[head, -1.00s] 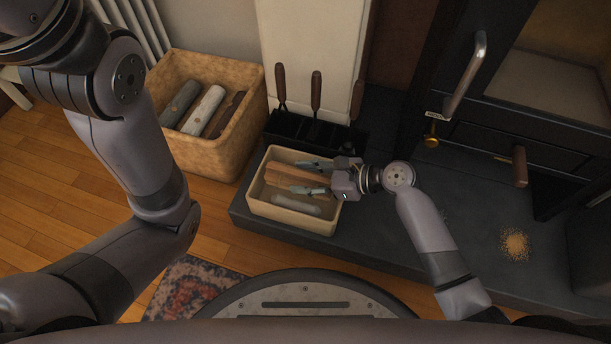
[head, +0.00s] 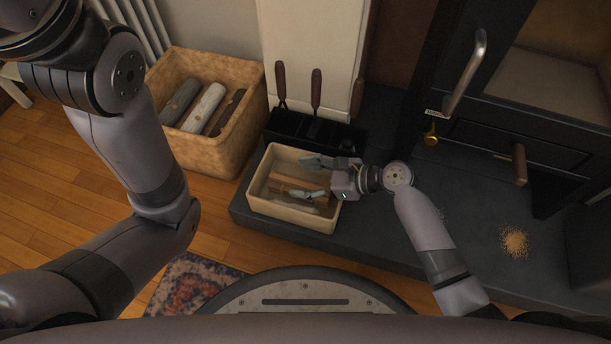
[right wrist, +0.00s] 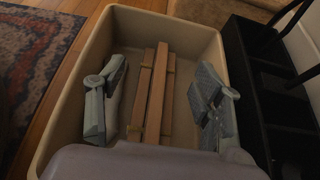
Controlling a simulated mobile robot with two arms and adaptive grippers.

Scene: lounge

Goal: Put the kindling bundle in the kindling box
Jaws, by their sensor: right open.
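The kindling bundle (head: 284,183), a few brown wooden sticks, lies inside the cream kindling box (head: 288,219). In the right wrist view the bundle (right wrist: 153,100) lies lengthwise on the floor of the box (right wrist: 195,33). My right gripper (head: 311,178) reaches into the box from the right. In the right wrist view its open fingers (right wrist: 160,103) stand on either side of the bundle, with a gap on both sides. The near finger hides part of the bundle in the head view. My left arm shows at the left, but its gripper is out of view.
A black tool stand (head: 295,128) with brown-handled tools is just behind the box. The stove (head: 477,145) is at the right. The dark hearth (head: 400,240) has a small sawdust patch (head: 514,241).

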